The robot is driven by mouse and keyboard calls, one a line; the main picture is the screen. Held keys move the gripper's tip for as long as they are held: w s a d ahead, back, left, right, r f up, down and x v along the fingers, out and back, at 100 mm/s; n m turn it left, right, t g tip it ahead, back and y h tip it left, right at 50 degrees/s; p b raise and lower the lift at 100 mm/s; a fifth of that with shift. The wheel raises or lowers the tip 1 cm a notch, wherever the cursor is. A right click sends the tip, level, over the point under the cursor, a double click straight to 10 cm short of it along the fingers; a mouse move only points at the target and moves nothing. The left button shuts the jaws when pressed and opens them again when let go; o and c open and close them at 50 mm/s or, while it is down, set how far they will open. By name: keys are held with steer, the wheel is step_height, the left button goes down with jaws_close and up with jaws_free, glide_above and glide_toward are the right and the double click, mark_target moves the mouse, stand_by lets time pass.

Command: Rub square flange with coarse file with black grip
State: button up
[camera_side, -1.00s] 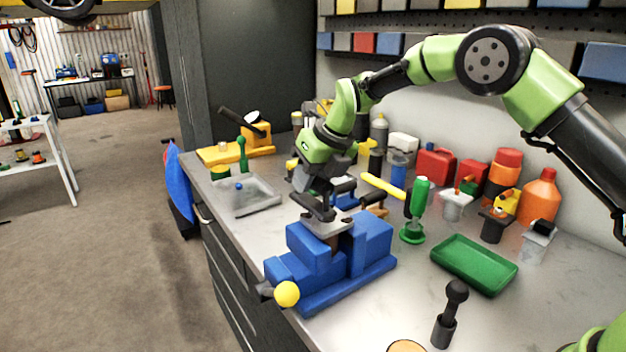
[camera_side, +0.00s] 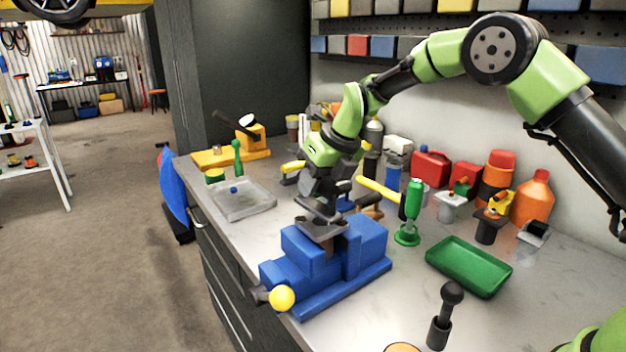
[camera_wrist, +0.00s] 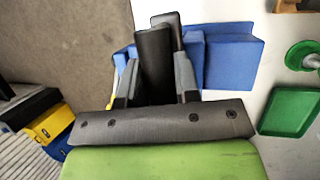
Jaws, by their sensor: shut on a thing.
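My gripper (camera_wrist: 155,82) points down over the blue vise (camera_side: 362,250). It is shut on the black grip (camera_wrist: 154,58) of the file, which lies between both fingers in the wrist view. In the side view the dark file (camera_side: 318,212) sits just above the grey square flange (camera_side: 322,229), which is held at the top of the vise. File and flange overlap in the picture, so I cannot tell if they touch. In the wrist view the grip and fingers hide much of the flange.
A green tray (camera_side: 468,266) and a green stand (camera_side: 407,236) are right of the vise. A clear tray (camera_side: 243,200) is at the left. A black-knobbed tool (camera_side: 443,315) stands at the front. Bottles and a red case (camera_side: 431,168) line the wall.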

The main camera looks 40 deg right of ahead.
mark_target(339, 197)
steer(key=shift+s, duration=0.25)
steer(key=shift+f, duration=0.1)
steer(key=shift+s, duration=0.95)
steer(key=shift+s+r, duration=0.2)
steer(key=shift+s, duration=0.7)
steer(key=shift+s+f, duration=0.15)
steer(key=shift+s, duration=0.8)
